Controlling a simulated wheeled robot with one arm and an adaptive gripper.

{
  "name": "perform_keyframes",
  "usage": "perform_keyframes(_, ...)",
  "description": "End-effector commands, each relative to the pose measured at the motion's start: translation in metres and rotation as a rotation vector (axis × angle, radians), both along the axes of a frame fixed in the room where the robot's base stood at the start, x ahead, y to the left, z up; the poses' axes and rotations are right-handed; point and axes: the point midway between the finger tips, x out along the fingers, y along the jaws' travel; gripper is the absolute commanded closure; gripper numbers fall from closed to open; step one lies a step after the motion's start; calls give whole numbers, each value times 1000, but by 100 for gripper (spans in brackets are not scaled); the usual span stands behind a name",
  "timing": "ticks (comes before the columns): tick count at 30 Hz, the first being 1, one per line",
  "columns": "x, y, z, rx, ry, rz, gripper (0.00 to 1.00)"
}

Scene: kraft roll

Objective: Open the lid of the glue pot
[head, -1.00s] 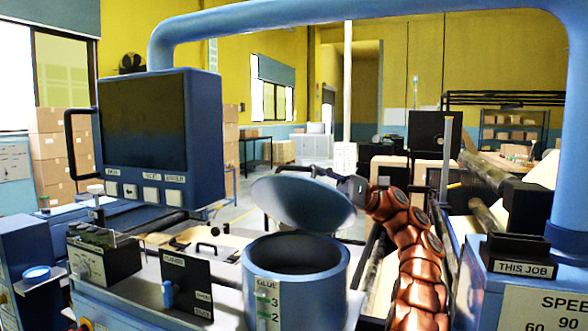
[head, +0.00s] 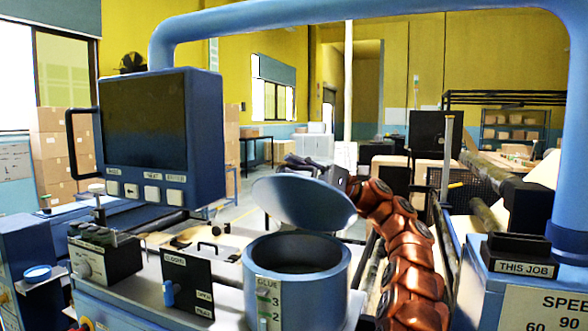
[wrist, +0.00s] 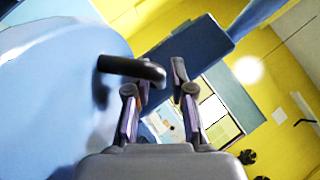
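The blue glue pot (head: 318,284) stands at the front centre in the head view, its mouth uncovered. Its round lid (head: 300,203) is raised and tilted above the pot, underside towards the head camera. In the wrist view the lid (wrist: 50,85) fills the left side, with its black handle (wrist: 130,68) sticking out towards the fingers. My gripper (wrist: 160,78) is open, its two fingers apart. The handle's end lies across the left finger in that view; I cannot tell whether they touch. In the head view my gripper (head: 305,166) is behind the lid's upper edge, partly hidden.
A blue monitor box (head: 160,140) and a switch panel (head: 187,281) stand left of the pot. A blue pipe frame (head: 350,14) arches overhead. A blue "THIS JOB" cabinet (head: 520,285) is on the right, with rollers (head: 490,168) behind.

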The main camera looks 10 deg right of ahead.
Motion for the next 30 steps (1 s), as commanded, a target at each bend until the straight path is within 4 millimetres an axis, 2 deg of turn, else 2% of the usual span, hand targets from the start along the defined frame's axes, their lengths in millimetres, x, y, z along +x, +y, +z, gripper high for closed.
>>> perform_keyframes(11, 0, 3, 0, -2, -1, 1, 77)
perform_keyframes(13, 0, 2, 0, -2, -1, 1, 81)
perform_keyframes(18, 0, 2, 0, -2, -1, 1, 99)
perform_keyframes(30, 0, 2, 0, -1, 1, 1, 100)
